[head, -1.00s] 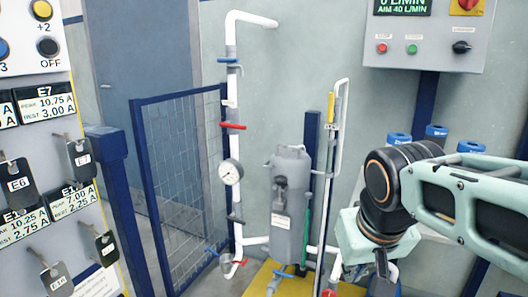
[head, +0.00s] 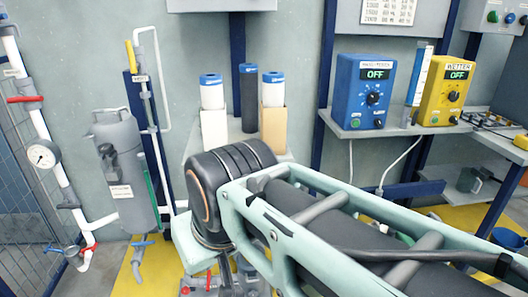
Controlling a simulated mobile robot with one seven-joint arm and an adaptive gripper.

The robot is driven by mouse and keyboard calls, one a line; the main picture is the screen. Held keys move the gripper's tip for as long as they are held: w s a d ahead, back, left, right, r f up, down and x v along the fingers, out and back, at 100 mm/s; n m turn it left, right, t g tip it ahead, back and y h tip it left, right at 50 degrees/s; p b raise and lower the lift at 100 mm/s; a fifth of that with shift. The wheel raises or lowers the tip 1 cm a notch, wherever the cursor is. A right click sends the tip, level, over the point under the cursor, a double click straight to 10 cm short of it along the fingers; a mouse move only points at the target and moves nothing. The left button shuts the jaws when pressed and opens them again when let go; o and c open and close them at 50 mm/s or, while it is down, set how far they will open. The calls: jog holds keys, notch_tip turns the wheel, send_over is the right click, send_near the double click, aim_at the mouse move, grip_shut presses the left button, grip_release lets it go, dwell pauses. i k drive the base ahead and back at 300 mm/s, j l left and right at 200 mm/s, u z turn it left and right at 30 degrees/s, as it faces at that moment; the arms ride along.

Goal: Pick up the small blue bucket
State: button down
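A blue bucket-like thing (head: 509,240) shows at the right edge of the head view, low beside the shelf legs. It is partly cut off by the frame, and I cannot tell its full size or whether it is the small blue bucket. My arm reaches in from the lower right, with its pale green wrist at the lower middle. My gripper (head: 238,284) is mostly hidden below the wrist at the bottom edge, so its fingers cannot be made out. The bucket-like thing is far to the right of it.
A blue box (head: 364,92) and a yellow box (head: 446,90), both reading OFF, stand on a wall shelf. Blue-capped cylinders (head: 212,92) stand behind my arm. A grey tank (head: 122,170) and white pipes are at left. A grey mug (head: 469,180) sits on the right-hand lower shelf.

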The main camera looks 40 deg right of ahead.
aim_at(503, 236)
jog(key=z, duration=3.05)
jog(key=i+l, duration=0.2)
jog(key=i, duration=0.4)
jog(key=i+l, duration=0.15)
jog(key=i, duration=0.45)
jog(key=i+l+z, duration=0.1)
jog(key=i, duration=0.5)
jog(key=i+l, duration=0.25)
jog(key=i, duration=0.35)
jog(key=i+z, duration=0.2)
